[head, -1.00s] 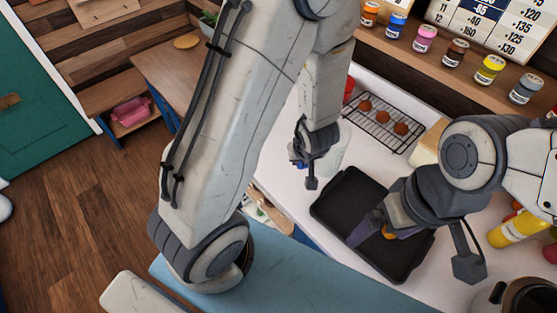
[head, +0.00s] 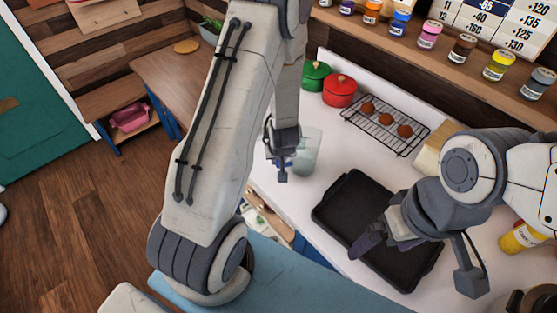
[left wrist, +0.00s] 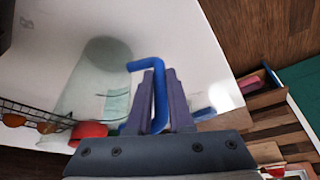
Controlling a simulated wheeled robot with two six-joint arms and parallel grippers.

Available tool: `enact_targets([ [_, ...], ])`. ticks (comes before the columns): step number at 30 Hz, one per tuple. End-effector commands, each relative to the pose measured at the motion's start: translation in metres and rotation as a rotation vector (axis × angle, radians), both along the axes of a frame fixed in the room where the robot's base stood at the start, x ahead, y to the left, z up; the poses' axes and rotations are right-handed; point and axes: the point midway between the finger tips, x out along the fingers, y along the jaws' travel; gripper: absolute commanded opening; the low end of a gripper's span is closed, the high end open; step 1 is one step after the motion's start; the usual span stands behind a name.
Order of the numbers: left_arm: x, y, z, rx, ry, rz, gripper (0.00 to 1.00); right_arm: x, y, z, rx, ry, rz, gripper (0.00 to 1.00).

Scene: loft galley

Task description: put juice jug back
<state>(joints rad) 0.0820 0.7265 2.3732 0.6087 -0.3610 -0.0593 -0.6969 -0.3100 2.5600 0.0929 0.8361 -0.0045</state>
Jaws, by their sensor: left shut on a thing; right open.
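The juice jug (head: 309,148) is a clear, pale-greenish vessel with a blue handle, near the left edge of the white counter. My left gripper (head: 281,163) is at its left side, shut on the handle. In the left wrist view the blue handle (left wrist: 160,88) runs between the two fingers (left wrist: 158,112), and the see-through body (left wrist: 85,85) lies to the left. I cannot tell whether its base touches the counter. My right gripper (head: 368,243) is open over the black tray, with nothing visible between its fingers.
The black tray (head: 345,195) lies on the counter (head: 335,150). A wire rack (head: 385,132) with several brown round items, a red pot (head: 340,90) and a green pot (head: 315,75) stand behind. Paint-like jars line the shelf (head: 450,60). An open drawer (head: 262,212) shows below the counter's left edge.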

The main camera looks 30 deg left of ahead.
Motion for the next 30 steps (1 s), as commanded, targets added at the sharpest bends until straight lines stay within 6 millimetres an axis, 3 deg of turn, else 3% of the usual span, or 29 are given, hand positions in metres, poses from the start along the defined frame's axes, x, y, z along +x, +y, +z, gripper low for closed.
enact_targets([
  [8, 0.001, 0.0, -0.003, 0.0, -0.002, 0.0, 0.0, 0.0, 0.0, -0.003, 0.0, 0.0, 0.0, 1.0],
  [9, 0.0, 0.0, -0.003, 0.001, -0.001, 0.0, 0.23, 0.0, 0.0, -0.003, 0.0, 0.0, 0.0, 1.0],
  [11, 0.0, 0.0, -0.002, 0.001, -0.001, 0.0, 0.46, 0.0, 0.0, -0.002, 0.0, 0.0, 0.0, 1.0],
  [12, 0.0, 0.0, -0.002, 0.001, -0.001, 0.0, 0.49, 0.0, 0.0, -0.002, 0.0, 0.0, 0.0, 1.0],
  [23, 0.0, 0.0, 0.003, 0.001, -0.002, 0.0, 0.49, 0.0, 0.0, 0.002, 0.0, 0.0, 0.0, 1.0],
  [26, -0.002, -0.003, 0.013, 0.001, -0.005, -0.001, 0.49, 0.0, 0.0, 0.002, 0.0, 0.0, 0.0, 1.0],
  [30, -0.01, -0.009, 0.041, 0.001, -0.007, -0.002, 0.49, 0.0, 0.0, 0.009, 0.0, 0.0, 0.001, 1.0],
])
